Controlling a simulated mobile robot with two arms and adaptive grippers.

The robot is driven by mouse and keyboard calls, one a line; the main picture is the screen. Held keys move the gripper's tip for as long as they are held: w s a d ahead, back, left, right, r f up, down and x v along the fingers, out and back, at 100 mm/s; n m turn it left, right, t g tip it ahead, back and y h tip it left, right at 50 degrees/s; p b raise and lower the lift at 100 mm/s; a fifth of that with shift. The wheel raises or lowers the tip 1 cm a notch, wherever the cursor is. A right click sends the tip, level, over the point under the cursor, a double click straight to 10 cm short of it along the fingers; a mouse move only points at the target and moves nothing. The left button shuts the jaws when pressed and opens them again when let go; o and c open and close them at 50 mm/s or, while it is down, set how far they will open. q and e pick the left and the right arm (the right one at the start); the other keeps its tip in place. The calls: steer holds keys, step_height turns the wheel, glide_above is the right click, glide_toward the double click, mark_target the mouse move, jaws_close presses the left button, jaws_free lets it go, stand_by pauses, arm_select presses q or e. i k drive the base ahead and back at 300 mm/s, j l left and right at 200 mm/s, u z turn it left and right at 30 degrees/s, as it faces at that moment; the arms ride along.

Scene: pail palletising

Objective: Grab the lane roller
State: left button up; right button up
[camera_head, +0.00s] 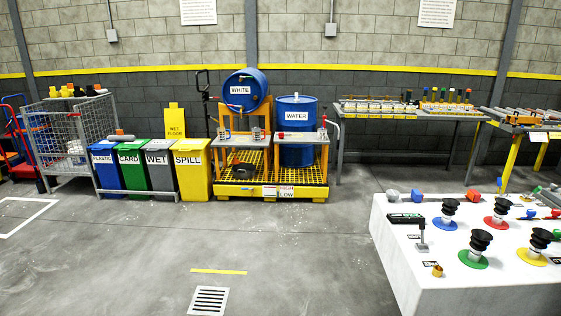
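I cannot single out the lane roller with certainty. An orange-framed rack (541,129) at the right edge carries several long, thin bar-like parts, too small to identify. A grey cylinder with an orange end (122,137) lies on top of the bins at the left. The white table (406,283) at the lower right holds several black bellows-like pieces on coloured round bases, such as a blue base (445,223) and a green base (473,259). Neither of my grippers is in view.
A yellow spill pallet (262,191) with blue drums (297,151) stands at the back centre. A yellow bin (194,184) ends the bin row to its left, beyond which stands a wire cage (74,137). A bench (357,118) stands behind the white table. The middle floor is clear.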

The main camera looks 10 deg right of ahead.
mark_target(348, 108)
steer(key=i+z, duration=0.1)
steer(key=i, duration=0.9)
steer(key=i+j+z, duration=0.1)
steer(key=i, duration=0.85)
steer(key=i+z, duration=0.1)
steer(key=i, duration=0.9)
steer(key=i+j+z, duration=0.1)
steer(key=i, duration=0.9)
steer(key=i+l+z, duration=0.35)
steer(key=i, duration=0.3)
steer(key=i+z, duration=0.35)
steer(key=i, duration=0.25)
steer(key=i+j+z, duration=0.15)
steer(key=i+z, duration=0.2)
steer(key=i, duration=0.3)
steer(key=i+u, duration=0.15)
